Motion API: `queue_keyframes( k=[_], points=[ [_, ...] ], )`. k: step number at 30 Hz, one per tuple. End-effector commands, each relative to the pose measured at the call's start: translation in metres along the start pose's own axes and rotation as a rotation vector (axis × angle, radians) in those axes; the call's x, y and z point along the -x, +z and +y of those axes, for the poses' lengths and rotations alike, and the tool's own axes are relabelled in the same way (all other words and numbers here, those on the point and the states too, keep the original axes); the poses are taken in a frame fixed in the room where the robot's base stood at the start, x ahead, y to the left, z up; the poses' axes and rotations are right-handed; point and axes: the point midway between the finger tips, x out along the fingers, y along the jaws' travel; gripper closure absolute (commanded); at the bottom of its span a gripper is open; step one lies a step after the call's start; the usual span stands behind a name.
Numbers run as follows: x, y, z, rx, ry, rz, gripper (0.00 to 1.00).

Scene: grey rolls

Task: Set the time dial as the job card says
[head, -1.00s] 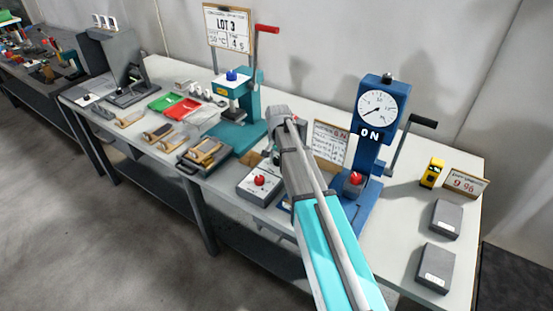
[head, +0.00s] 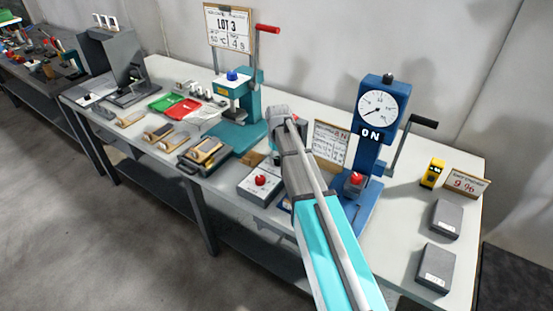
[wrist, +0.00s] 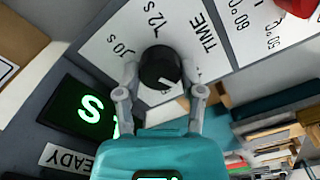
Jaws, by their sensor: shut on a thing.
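The time dial (wrist: 160,68) is a round black knob with a white mark, on a white panel lettered TIME, with 12 s and 10 s marks in the wrist view. My gripper (wrist: 161,80) has its fingers on both sides of the knob, shut on it. The white mark points down-right in that view. In the head view my arm hides the dial and the fingertips.
A black display (wrist: 85,110) with green characters sits beside the dial. A red knob (head: 260,180) tops the grey box left of my arm. A teal press (head: 240,110) and a blue press with a gauge (head: 382,105) stand behind. Grey blocks (head: 445,220) lie at right.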

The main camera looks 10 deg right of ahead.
Motion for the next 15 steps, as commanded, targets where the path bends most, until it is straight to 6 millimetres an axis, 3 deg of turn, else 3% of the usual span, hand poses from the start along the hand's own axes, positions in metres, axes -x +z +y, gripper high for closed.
queue_keyframes(
  k=[15],
  points=[
    [0.0003, -0.0025, 0.0001, 0.126, 0.001, 0.005, 0.97]
  ],
)
